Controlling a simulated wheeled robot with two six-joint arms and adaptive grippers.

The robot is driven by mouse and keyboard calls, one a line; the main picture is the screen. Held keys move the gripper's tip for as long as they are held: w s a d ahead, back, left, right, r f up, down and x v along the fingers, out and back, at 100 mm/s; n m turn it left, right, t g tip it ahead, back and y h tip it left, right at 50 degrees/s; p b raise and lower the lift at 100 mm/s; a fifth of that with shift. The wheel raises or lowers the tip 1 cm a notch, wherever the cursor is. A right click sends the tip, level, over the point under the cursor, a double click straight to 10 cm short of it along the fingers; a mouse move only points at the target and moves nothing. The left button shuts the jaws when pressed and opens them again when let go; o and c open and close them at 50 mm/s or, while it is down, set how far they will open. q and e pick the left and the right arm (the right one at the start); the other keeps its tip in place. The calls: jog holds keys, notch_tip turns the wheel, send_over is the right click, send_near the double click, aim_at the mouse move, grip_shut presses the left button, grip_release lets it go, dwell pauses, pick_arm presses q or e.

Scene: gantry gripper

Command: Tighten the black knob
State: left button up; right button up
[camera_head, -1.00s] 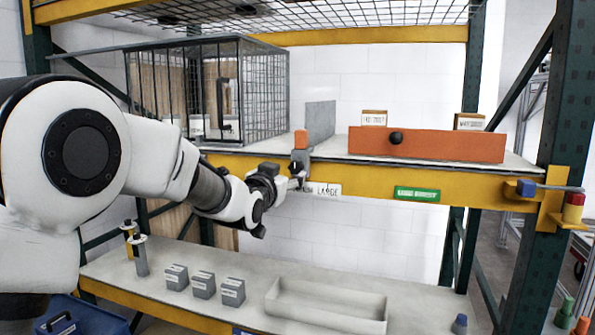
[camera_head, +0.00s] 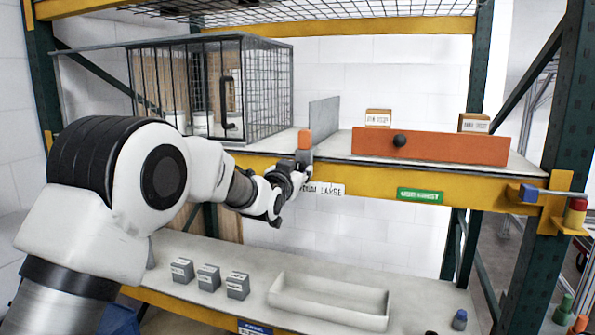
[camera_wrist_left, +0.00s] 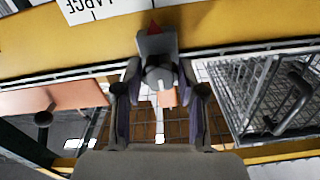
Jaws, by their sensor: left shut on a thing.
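A small grey clamp block (camera_head: 304,154) with an orange top stands at the shelf's front edge, at the foot of a grey divider plate (camera_head: 323,122). In the left wrist view the block (camera_wrist_left: 156,43) bears a red triangle, and a short dark-grey knob (camera_wrist_left: 159,78) sticks out from it between my fingers. My left gripper (camera_head: 300,170) is at this knob, its fingers (camera_wrist_left: 160,85) on either side, shut on it. The fingers hide part of the knob in the head view. My right gripper is not in view.
An orange panel (camera_head: 450,148) with a round black handle (camera_head: 399,140) stands right of the divider. A wire cage (camera_head: 268,90) stands to the left. Below are grey blocks (camera_head: 208,277) and an empty tray (camera_head: 330,302). A blue-ended lever (camera_head: 529,193) is at the right.

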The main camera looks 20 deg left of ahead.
pick_arm(q)
jog(key=m+b, duration=1.8)
jog(key=m, duration=0.7)
jog(key=shift+m+b, duration=0.35)
jog(key=shift+m, duration=1.55)
jog(key=o, duration=1.1)
